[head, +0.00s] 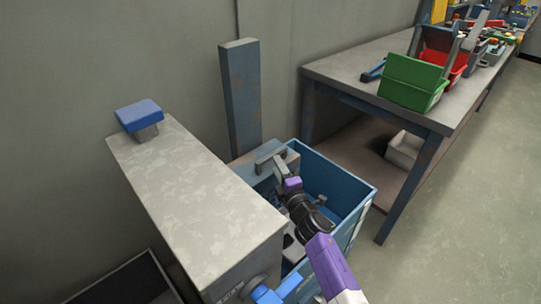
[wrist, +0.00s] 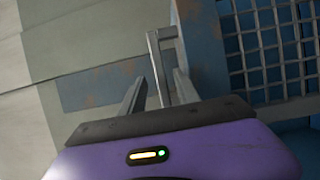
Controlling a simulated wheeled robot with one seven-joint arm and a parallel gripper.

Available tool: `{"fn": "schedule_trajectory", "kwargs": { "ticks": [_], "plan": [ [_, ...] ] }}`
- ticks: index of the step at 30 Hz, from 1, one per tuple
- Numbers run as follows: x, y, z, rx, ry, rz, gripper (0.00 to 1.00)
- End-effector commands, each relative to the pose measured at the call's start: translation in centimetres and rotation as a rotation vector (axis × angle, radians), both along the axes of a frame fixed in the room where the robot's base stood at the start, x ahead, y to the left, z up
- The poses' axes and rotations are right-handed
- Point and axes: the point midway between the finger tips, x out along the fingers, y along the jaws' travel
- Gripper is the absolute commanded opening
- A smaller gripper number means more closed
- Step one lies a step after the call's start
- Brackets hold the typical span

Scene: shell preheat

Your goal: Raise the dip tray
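The dip tray shows in the wrist view as a dark mesh (wrist: 275,45) at the upper right, inside the blue tank (head: 345,180). A grey bar handle (wrist: 155,55) stands in the middle of the wrist view, and a grey handle (head: 269,155) shows at the tank's back left in the head view. My gripper (wrist: 160,77) has its two fingers apart, with the handle bar running between them and narrow gaps seeming to show on both sides. In the head view my gripper (head: 280,168) is at the handle. My wrist hides much of the tank's inside.
A grey cabinet (head: 195,205) with a blue block (head: 139,113) on top stands left of the tank. A blue post (head: 241,95) rises behind. A workbench (head: 335,70) with a green bin (head: 412,82) is at the right. Open floor (head: 460,210) lies at the lower right.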

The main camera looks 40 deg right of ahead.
Motion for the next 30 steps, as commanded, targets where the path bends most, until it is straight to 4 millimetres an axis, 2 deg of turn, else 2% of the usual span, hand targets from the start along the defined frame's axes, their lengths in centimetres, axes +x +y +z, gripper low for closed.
{"fn": "schedule_trajectory", "kwargs": {
  "ticks": [6, 12, 16, 25, 26, 30],
  "plan": [
    [3.1, -1.2, 0.0, 0.002, -0.003, -0.001, 0.38],
    [5.3, -2.0, -0.1, 0.002, -0.002, 0.0, 0.38],
    [5.9, -2.2, 0.0, 0.002, -0.002, 0.0, 0.38],
    [6.1, -2.3, 0.0, 0.002, -0.001, 0.001, 0.38],
    [6.1, -2.3, 0.0, 0.002, -0.001, 0.001, 0.34],
    [6.1, -2.3, 0.0, 0.002, -0.001, 0.001, 0.07]
  ]
}}
